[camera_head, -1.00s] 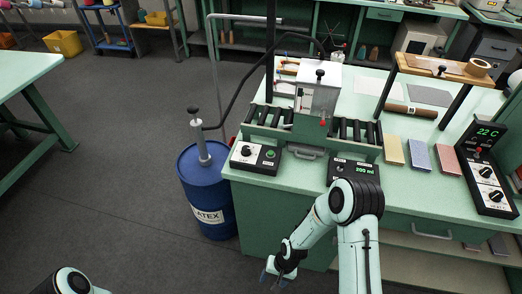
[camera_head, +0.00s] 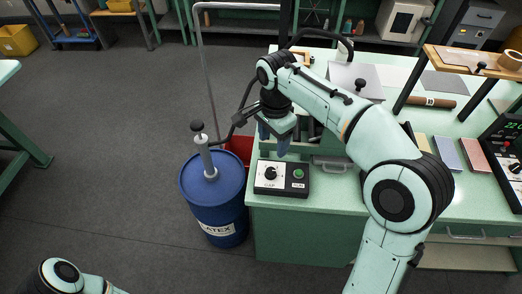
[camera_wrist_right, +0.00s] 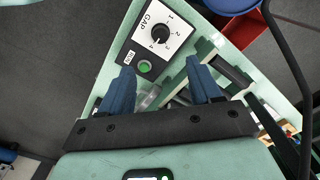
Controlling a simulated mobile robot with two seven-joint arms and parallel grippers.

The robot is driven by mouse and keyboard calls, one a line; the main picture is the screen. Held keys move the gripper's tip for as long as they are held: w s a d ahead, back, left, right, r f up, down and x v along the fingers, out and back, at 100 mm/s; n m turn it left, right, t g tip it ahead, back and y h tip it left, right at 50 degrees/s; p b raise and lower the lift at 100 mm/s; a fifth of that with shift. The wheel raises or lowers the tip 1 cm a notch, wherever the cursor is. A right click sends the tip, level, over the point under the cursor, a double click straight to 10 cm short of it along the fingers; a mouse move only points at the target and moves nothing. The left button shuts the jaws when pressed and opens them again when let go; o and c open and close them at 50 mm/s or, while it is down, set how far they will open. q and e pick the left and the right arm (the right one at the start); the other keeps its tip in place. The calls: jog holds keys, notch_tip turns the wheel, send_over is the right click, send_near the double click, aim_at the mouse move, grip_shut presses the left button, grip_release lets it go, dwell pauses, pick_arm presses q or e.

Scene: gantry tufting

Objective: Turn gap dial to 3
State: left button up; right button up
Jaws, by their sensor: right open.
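The gap dial (camera_head: 270,173) is a black knob on a white plate, on a dark control box at the table's front left corner. In the right wrist view the gap dial (camera_wrist_right: 160,34) shows beside the label GAP and numbers 1 to 4; its pale pointer seems to face the 4. A green button (camera_wrist_right: 144,66) marked RUN is on the same box. My right gripper (camera_head: 273,143) is open and empty, with blue fingers pointing down, above and behind the box and apart from the dial. My left gripper is out of view; only part of that arm shows.
A blue latex drum (camera_head: 213,205) with a pump stands left of the table, with a red bin (camera_head: 238,148) behind it. A dark hose runs near my right wrist. The roller machine is partly hidden by my right arm. The floor in front is clear.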

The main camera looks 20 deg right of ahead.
aim_at(271, 170)
notch_tip(271, 170, down, 12)
jog(key=shift+a+r+b, duration=0.1)
jog(key=shift+b, duration=0.85)
jog(key=shift+f, duration=0.8)
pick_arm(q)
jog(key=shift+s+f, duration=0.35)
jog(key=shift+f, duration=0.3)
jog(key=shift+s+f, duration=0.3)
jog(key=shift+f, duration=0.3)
pick_arm(e)
jog(key=c, duration=1)
